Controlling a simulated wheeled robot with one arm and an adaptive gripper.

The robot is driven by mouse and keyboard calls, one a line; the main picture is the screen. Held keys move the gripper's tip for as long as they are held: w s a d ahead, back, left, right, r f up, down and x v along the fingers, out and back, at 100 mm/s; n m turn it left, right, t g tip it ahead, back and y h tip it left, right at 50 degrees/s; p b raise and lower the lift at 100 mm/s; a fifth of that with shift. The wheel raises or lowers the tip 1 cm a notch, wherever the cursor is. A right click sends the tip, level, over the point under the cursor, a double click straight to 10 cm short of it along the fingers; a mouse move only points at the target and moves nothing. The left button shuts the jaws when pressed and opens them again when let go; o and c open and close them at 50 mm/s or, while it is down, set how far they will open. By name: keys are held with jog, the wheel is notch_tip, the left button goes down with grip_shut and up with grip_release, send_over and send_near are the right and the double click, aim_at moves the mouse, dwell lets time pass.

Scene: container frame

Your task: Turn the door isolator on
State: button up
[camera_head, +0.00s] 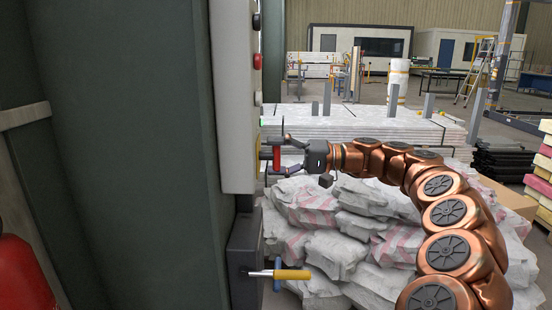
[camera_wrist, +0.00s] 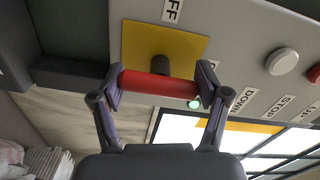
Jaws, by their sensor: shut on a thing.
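The door isolator is a red handle (camera_wrist: 158,88) on a dark shaft in front of a yellow plate (camera_wrist: 185,45) on a light grey panel (camera_wrist: 240,50). A label reading "OFF" (camera_wrist: 172,9) sits beside the plate in the wrist view. My gripper (camera_wrist: 160,86) is shut on the red handle, with one finger at each end. In the head view my gripper (camera_head: 276,152) reaches the panel's right-hand side from the right, and the red handle (camera_head: 277,158) shows between its fingers.
Black (camera_head: 256,21), red (camera_head: 257,61) and white (camera_head: 258,98) buttons stick out above the handle. Below is a dark box (camera_head: 244,262) with a yellow-handled lever (camera_head: 291,274). Wrapped sacks (camera_head: 335,250) are piled behind my arm. A dark green wall (camera_head: 130,150) fills the left.

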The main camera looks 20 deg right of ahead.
jog(key=shift+r, duration=0.15)
jog(key=o, duration=1.2)
jog(key=shift+c, duration=0.2)
jog(key=shift+d, duration=0.1)
jog(key=v, duration=1.2)
